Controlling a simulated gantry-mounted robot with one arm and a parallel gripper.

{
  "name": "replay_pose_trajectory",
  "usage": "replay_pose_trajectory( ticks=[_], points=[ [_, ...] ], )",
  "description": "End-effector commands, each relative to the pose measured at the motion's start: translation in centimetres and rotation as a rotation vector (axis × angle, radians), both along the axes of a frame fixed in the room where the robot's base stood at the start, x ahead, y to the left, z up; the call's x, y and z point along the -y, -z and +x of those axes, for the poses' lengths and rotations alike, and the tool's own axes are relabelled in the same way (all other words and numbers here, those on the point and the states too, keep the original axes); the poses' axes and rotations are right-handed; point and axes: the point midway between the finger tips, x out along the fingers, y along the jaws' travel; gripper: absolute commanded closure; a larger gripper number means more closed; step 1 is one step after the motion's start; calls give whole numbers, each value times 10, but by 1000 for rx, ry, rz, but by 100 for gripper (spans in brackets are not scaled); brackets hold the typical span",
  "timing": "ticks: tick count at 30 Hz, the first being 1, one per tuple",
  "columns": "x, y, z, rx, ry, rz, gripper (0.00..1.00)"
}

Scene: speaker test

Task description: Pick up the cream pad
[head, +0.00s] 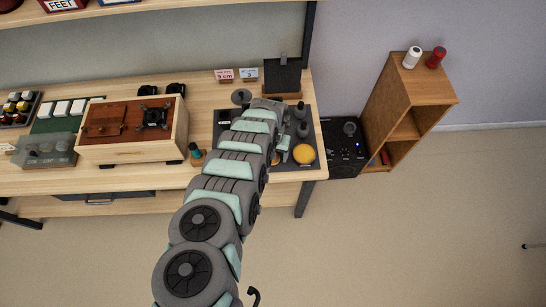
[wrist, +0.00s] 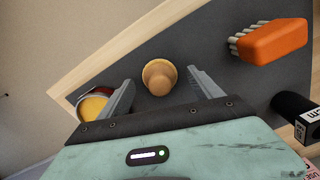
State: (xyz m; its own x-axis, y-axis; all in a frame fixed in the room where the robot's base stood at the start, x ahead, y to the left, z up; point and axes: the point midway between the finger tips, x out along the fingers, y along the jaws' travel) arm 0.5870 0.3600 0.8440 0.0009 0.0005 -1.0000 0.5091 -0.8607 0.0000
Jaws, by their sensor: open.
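A round cream-tan piece with a raised, narrower top (wrist: 160,77), which looks like the cream pad, stands on a dark grey mat (wrist: 205,45) in the wrist view. My gripper (wrist: 161,78) is open, with one finger on each side of this piece. A gap shows on both sides and I see no contact. How far the fingertips are above the mat is hard to tell. In the head view a small part of a tan piece (head: 276,158) shows beside my arm. The arm hides most of my gripper there.
A tin with yellow contents (wrist: 94,106) is close outside the left finger. An orange brush (wrist: 273,41) and a black cylinder (wrist: 292,106) are to the right. In the head view, a wooden box (head: 133,155) stands left on the table (head: 230,84); a shelf (head: 393,100) stands right.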

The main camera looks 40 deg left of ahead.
Motion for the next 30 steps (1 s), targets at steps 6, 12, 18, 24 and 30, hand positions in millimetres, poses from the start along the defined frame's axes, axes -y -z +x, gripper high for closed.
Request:
replay_pose_trajectory(
  ticks=[6,12,18,24,30],
  points=[
    [0,0,0,0,0,0,25],
    [0,0,0,-1,0,-1,39],
    [0,0,0,-1,0,-1,56],
    [0,0,0,-1,0,-1,72],
    [0,0,0,-1,0,-1,88]
  ],
)
